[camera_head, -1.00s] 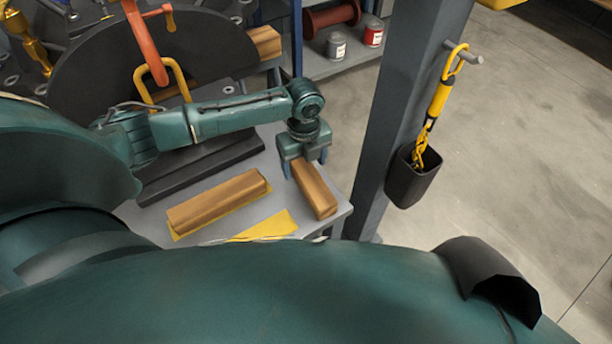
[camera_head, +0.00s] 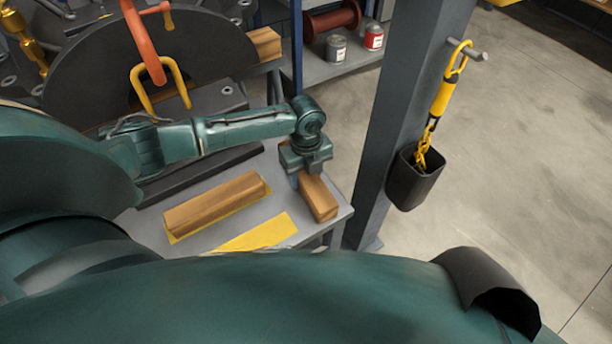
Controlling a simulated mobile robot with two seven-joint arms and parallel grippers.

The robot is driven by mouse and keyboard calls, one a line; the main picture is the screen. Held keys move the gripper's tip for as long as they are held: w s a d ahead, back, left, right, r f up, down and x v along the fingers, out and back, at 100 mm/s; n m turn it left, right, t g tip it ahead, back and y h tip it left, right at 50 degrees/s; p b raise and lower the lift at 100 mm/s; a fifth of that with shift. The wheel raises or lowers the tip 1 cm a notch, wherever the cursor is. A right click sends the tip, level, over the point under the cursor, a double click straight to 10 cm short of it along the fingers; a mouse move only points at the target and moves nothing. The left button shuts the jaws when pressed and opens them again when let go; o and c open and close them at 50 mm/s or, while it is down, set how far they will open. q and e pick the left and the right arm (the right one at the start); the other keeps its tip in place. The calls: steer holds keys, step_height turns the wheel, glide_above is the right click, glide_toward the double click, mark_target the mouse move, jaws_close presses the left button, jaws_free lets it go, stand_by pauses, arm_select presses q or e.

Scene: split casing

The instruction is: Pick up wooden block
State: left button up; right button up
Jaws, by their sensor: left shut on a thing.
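A wooden block (camera_head: 319,200) lies near the right corner of the grey table, with its near end showing. My left gripper (camera_head: 307,178) comes down over the far end of this block and is shut on it. The fingertips are mostly hidden by the gripper body and the block. I cannot see a gap between the block and the table. A second, longer wooden block (camera_head: 216,203) lies to the left on a yellow patch. My right gripper is not in view.
An empty yellow patch (camera_head: 258,233) lies on the table (camera_head: 190,249) in front. A dark half-disc casing (camera_head: 150,60) with an orange hook (camera_head: 143,42) stands behind. A grey post (camera_head: 400,120) with a black bin (camera_head: 414,180) rises to the right.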

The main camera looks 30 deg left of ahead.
arm_select(q)
steer(key=c, duration=0.5)
steer(key=shift+r, duration=0.1)
steer(key=shift+c, duration=0.2)
